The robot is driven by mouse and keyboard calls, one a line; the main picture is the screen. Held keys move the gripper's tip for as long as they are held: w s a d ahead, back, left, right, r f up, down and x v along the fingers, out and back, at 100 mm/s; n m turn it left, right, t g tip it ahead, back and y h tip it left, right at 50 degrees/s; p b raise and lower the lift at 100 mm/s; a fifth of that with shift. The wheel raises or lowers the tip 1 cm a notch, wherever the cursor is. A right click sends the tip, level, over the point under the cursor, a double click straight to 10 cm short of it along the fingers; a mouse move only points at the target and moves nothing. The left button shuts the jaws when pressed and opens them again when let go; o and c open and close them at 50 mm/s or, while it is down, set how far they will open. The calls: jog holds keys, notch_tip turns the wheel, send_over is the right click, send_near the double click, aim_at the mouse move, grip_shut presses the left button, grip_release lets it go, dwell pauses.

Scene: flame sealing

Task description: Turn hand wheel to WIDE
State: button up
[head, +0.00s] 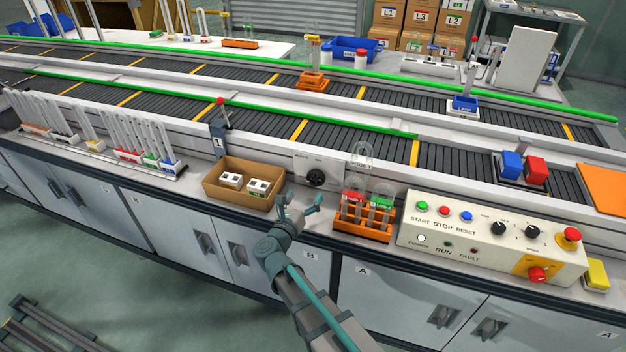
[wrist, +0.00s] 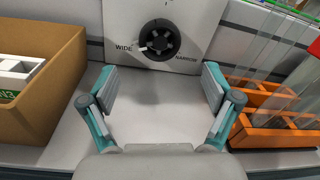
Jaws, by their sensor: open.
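The hand wheel (wrist: 159,40) is a black round knob on a pale panel (wrist: 190,15), with WIDE printed at its left and NARROW at its lower right. A light pointer on the wheel points left, slightly downward, toward the WIDE label. In the head view the wheel (head: 316,177) sits on the conveyor's near side. My gripper (head: 303,208) is open and empty, in front of and below the wheel, apart from it. In the wrist view the fingers of my gripper (wrist: 160,85) are spread wide, with the wheel beyond and between them.
A cardboard box (head: 240,187) with small labelled items stands close left of my gripper. An orange rack (head: 362,222) with glass tubes stands close right. A control panel (head: 490,240) with buttons lies further right. The counter between box and rack is clear.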

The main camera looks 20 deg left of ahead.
aim_at(314, 181)
jog(key=w+p, duration=0.1)
jog(key=w, duration=0.7)
jog(key=shift+w+d+p, duration=0.15)
jog(key=shift+w+p, duration=0.15)
jog(key=c, duration=1.1)
jog(key=shift+n+b, duration=0.3)
jog(key=shift+n, duration=0.5)
jog(key=o, duration=1.1)
jog(key=shift+s, duration=0.1)
